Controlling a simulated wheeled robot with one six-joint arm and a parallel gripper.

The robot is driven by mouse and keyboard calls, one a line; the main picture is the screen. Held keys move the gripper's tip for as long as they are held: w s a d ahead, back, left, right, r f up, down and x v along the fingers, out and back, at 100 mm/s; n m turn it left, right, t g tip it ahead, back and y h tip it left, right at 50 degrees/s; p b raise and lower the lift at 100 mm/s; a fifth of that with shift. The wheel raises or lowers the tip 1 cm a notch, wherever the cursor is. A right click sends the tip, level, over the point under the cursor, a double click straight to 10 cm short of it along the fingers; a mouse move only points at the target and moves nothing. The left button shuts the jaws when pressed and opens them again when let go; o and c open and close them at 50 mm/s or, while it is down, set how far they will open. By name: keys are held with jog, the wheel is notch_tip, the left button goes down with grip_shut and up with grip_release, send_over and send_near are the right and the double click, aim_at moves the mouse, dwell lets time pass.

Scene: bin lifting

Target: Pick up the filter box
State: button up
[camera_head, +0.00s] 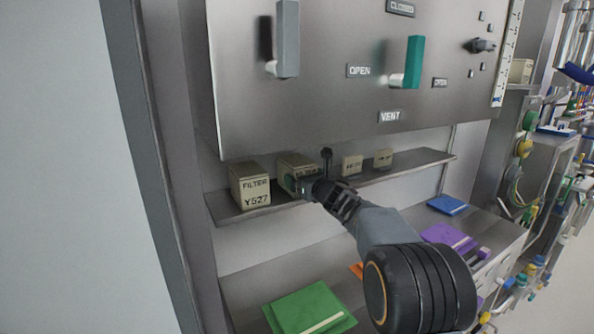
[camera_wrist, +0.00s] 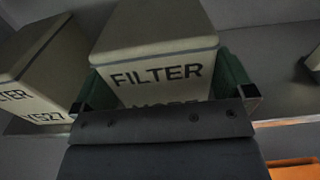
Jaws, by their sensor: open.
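A beige filter box (camera_wrist: 155,60) lettered "FILTER" fills the middle of the wrist view. In the head view the same box (camera_head: 292,161) stands on the shelf, partly hidden behind my gripper. My gripper (camera_head: 300,185) is open at the box's front. In the wrist view its two green fingers (camera_wrist: 165,92) are at the left and right sides of the box's lower front. I cannot tell whether they touch it. A second filter box, marked "Y527" (camera_head: 250,186), stands to the left, and also shows at the left of the wrist view (camera_wrist: 35,65).
Two smaller beige boxes (camera_head: 352,164) (camera_head: 383,158) stand further right on the shelf (camera_head: 425,156). A panel with levers (camera_head: 330,80) hangs above. Below, a counter (camera_head: 250,285) holds a green folder (camera_head: 308,309), a purple one (camera_head: 449,238) and a blue one (camera_head: 447,204).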

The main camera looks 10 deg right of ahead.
jog(key=shift+p+x, duration=0.45)
jog(key=shift+x, duration=1)
jog(key=shift+c, duration=0.5)
jog(key=shift+r, duration=0.1)
jog(key=c, duration=0.7)
